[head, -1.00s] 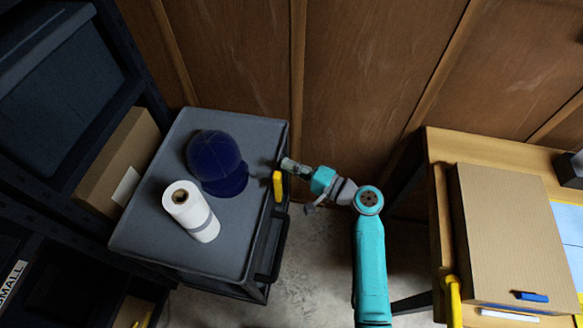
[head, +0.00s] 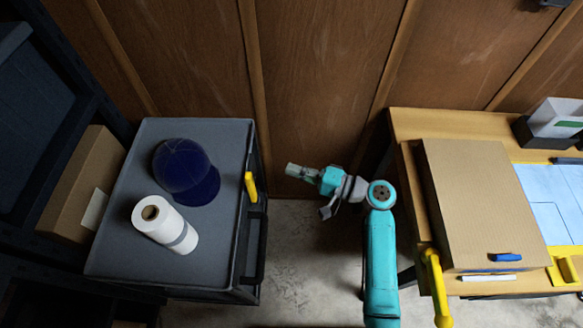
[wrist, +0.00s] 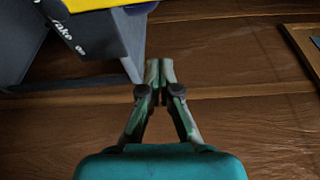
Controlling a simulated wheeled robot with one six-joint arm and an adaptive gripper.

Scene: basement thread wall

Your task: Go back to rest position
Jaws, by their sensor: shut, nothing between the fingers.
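My gripper (head: 291,169) is at the end of my teal arm, in the gap between the grey cart and the wooden workbench. In the wrist view its two fingers (wrist: 159,70) meet at the tips, with nothing between them. The wooden wall panels (wrist: 230,110) are behind the fingers. The gripper is apart from the cart, to the right of its edge.
The grey cart (head: 115,255) at left carries a dark blue cap (head: 181,168) and a white roll (head: 165,225). A yellow object (head: 250,187) is at its right edge. The workbench (head: 440,121) at right holds a cardboard box (head: 480,205). Concrete floor (head: 300,250) lies between them.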

